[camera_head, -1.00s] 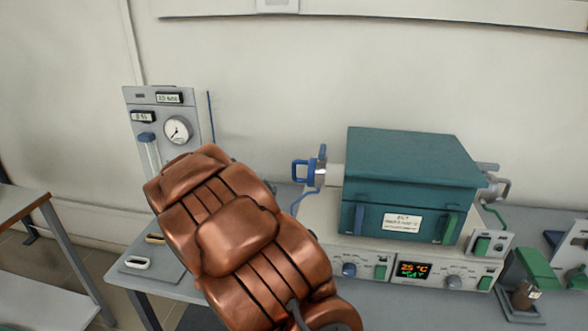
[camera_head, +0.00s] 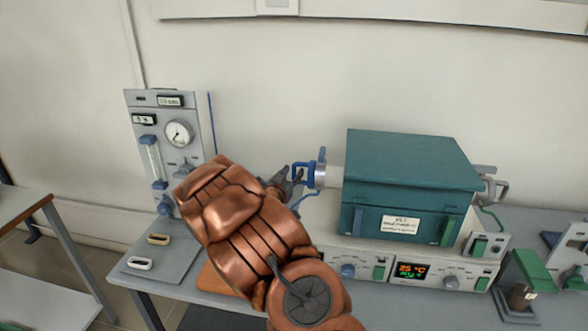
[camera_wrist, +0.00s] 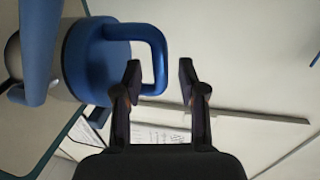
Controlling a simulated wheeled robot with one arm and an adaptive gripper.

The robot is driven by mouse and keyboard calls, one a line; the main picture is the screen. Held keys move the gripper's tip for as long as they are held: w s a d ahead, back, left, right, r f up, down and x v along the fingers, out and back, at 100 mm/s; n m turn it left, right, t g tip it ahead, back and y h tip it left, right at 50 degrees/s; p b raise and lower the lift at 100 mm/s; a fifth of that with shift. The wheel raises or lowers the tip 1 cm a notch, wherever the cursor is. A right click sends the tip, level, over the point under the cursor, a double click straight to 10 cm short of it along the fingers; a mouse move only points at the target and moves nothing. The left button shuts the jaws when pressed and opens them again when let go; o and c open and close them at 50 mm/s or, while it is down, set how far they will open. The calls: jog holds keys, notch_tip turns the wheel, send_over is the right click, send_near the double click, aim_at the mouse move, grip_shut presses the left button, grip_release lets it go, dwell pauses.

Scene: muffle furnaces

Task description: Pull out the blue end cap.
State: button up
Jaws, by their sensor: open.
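The blue end cap (camera_head: 321,167) sits on the left end of the tube that comes out of the teal furnace (camera_head: 410,185). Its blue loop handle (camera_head: 299,176) points left. My gripper (camera_head: 286,178) is beside the handle in the head view, partly hidden by my copper arm. In the wrist view, the cap (camera_wrist: 90,58) and its loop handle (camera_wrist: 154,55) fill the upper left. My gripper (camera_wrist: 159,80) is open there, and the handle's outer bar shows between or just past the two fingertips. I cannot tell whether they touch.
A gas panel (camera_head: 165,140) with a round gauge stands at the left. Two small oval handles lie on a grey plate (camera_head: 165,265) in front. The control unit (camera_head: 400,268) is under the furnace. A green-topped device (camera_head: 535,272) is at the right.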

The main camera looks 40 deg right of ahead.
jog(key=shift+x, duration=0.9)
grip_shut()
